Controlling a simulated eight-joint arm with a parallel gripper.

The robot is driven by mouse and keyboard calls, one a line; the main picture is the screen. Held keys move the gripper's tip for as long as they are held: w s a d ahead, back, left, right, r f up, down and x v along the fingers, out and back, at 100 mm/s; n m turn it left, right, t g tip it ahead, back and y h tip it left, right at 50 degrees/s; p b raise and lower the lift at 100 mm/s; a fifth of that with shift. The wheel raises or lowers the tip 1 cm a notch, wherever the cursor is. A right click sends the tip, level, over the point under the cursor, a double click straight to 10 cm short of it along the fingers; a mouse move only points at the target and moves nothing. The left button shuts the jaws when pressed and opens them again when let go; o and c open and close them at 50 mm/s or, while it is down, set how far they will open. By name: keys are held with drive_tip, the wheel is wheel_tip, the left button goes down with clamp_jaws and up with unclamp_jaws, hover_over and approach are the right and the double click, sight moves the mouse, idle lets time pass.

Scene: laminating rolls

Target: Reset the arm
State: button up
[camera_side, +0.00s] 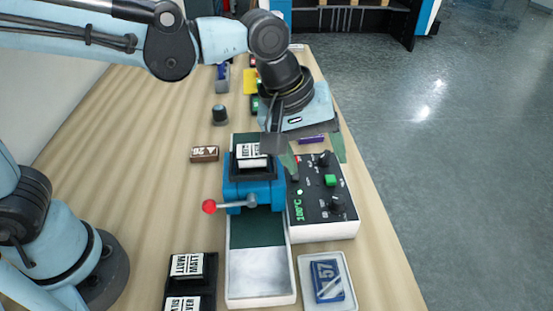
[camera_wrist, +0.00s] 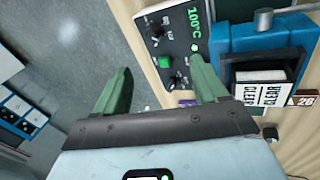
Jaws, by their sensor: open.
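My gripper (camera_side: 315,155) is open, with its two green fingers apart and nothing between them. It hangs above the table beside the blue laminating machine (camera_side: 240,190), over the back end of the black control box (camera_side: 330,205). In the wrist view, the fingers of my gripper (camera_wrist: 160,75) point toward the control box (camera_wrist: 172,50), and the blue machine (camera_wrist: 262,38) is at the right. A black-and-white labelled roll cartridge (camera_side: 252,156) sits in the top of the machine. The box display reads 100°C in green.
Two labelled cartridges (camera_side: 187,267) stand in black holders at the front left. A brown block marked 26 (camera_side: 204,154) and a dark knob (camera_side: 219,115) are left of the machine. The table's right edge is close.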

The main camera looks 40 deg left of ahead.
drive_tip(key=w+a+t, duration=0.1)
drive_tip(key=a, duration=0.1)
drive_tip(key=a+r+t, duration=0.1)
drive_tip(key=a, duration=0.2)
drive_tip(key=w+a+m+t, duration=0.1)
drive_tip(key=a, duration=0.2)
drive_tip(key=shift+w+a+r+h, duration=0.1)
drive_tip(key=shift+w+r+h, duration=0.2)
drive_tip(key=shift+r, duration=0.05)
drive_tip(key=a, duration=0.3)
drive_tip(key=shift+s+a+r+m+t, duration=0.1)
drive_tip(key=shift+s+a+m+t, duration=0.15)
drive_tip(key=shift+s+m+t, duration=0.15)
drive_tip(key=s+a+f+m+y, duration=0.3)
drive_tip(key=s+a+m, duration=0.2)
drive_tip(key=a, duration=0.5)
drive_tip(key=s, duration=0.2)
drive_tip(key=shift+s+a+f, duration=0.3)
drive_tip(key=shift+f, duration=0.1)
